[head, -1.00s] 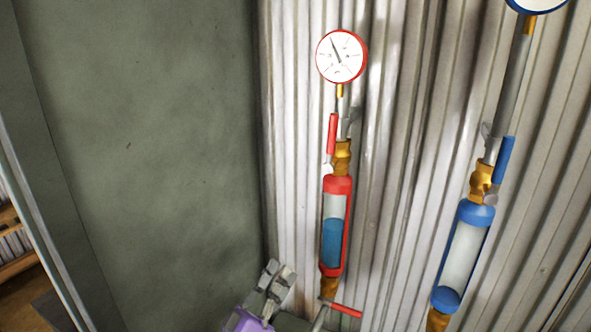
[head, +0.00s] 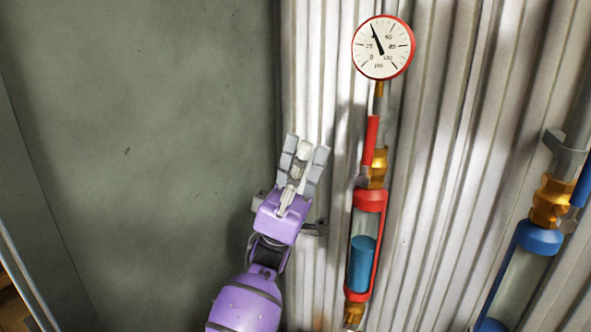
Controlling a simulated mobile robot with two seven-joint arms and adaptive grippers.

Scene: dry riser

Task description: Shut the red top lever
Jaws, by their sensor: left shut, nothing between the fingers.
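The red top lever (head: 370,140) stands upright, in line with the pipe, above the brass valve fitting (head: 378,168) on the red-marked riser. Below it is the red-framed sight glass (head: 366,250), partly filled with blue liquid. My left gripper (head: 305,155) is purple with grey fingers and points up. It is to the left of the red lever, in front of the corrugated wall, apart from the lever and holding nothing. Its fingers are shut. The lower red lever is out of the picture now. My right gripper is not in view.
A red-rimmed gauge (head: 384,47) sits above the lever. A second riser with a blue sight glass (head: 520,275) and a blue lever (head: 582,182) is at the right. A plain grey-green wall (head: 140,130) fills the left side.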

